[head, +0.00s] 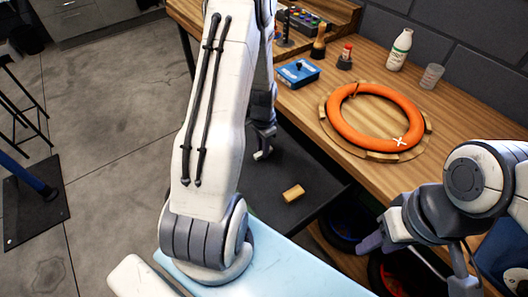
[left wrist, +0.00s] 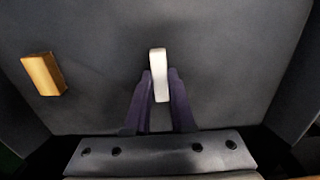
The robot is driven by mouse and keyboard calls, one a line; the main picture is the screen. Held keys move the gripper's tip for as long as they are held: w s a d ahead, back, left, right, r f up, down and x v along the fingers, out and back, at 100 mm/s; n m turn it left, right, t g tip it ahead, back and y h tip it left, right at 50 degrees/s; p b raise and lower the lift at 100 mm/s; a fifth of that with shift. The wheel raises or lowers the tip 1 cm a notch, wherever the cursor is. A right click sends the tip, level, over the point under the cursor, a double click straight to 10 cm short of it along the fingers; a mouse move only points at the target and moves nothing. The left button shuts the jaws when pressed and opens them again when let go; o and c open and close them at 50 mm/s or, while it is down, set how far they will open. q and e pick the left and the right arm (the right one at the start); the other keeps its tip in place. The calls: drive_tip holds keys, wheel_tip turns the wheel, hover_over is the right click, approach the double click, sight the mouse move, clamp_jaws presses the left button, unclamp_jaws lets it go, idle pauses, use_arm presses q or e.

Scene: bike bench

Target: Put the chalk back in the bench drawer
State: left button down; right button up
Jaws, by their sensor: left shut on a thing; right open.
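The white chalk (left wrist: 159,62) stands out between the fingertips of my left gripper (left wrist: 160,88) in the left wrist view. That gripper is shut on it. In the head view my left gripper (head: 262,146) hangs over the dark floor of the open bench drawer (head: 318,182); only a small white bit of the chalk (head: 258,156) shows there. I cannot tell whether the chalk touches the drawer floor. My right gripper (head: 372,243) is open at the lower right, in front of the bench and away from the chalk.
A tan block (head: 293,193) lies in the drawer, apart from the chalk. On the bench (head: 290,105) an orange tyre (head: 345,127) with a white cross mark lies on a wooden ring. A blue box (head: 298,72), bottles and a clear cup (head: 432,76) stand behind.

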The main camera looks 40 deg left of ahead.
use_arm(q)
drive_tip(key=shift+f, duration=0.75)
drive_tip(key=shift+f, duration=0.2)
drive_tip(key=c, duration=0.8)
unclamp_jaws()
drive_tip(key=shift+o, duration=0.2)
drive_tip(key=shift+r, duration=0.1)
